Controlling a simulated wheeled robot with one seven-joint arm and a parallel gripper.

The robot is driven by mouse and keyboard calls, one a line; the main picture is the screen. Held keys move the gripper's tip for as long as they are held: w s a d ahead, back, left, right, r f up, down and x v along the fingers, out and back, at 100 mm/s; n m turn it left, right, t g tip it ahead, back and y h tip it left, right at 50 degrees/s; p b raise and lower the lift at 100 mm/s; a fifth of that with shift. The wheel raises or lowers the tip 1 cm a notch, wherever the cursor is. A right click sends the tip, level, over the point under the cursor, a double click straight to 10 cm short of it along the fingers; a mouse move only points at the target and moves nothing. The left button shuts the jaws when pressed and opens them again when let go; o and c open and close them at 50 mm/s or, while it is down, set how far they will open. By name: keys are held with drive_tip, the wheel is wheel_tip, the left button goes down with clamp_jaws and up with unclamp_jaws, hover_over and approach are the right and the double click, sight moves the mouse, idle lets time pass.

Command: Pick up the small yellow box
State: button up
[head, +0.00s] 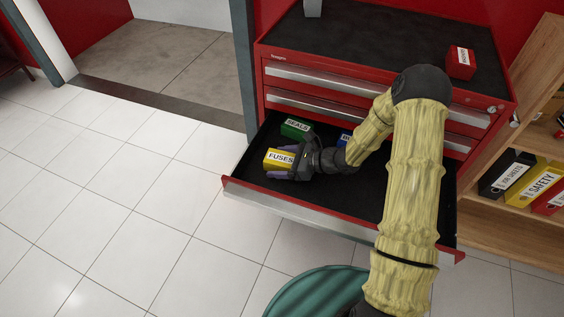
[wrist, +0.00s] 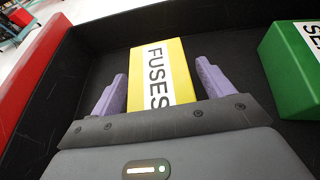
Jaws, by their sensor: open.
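The small yellow box (head: 272,163) has a white label reading FUSES and lies in the open drawer (head: 317,205) of the red tool cabinet. In the wrist view the yellow box (wrist: 178,62) lies between my gripper's two purple fingers, with a gap on each side. My gripper (head: 283,166) is open at the box, low inside the drawer. In the wrist view the gripper (wrist: 160,85) hides the near end of the box.
A green SEALS box (head: 297,128) lies just behind, also in the wrist view (wrist: 293,70). A blue box (head: 345,138) is partly hidden by my arm. The drawer's walls surround them. A red box (head: 460,62) sits on the cabinet top. Binders (head: 533,185) stand on the right shelf.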

sight(281, 158)
drive_tip(key=c, duration=1.1)
wheel_tip(281, 158, up, 10)
drive_tip(key=shift+p, duration=0.9)
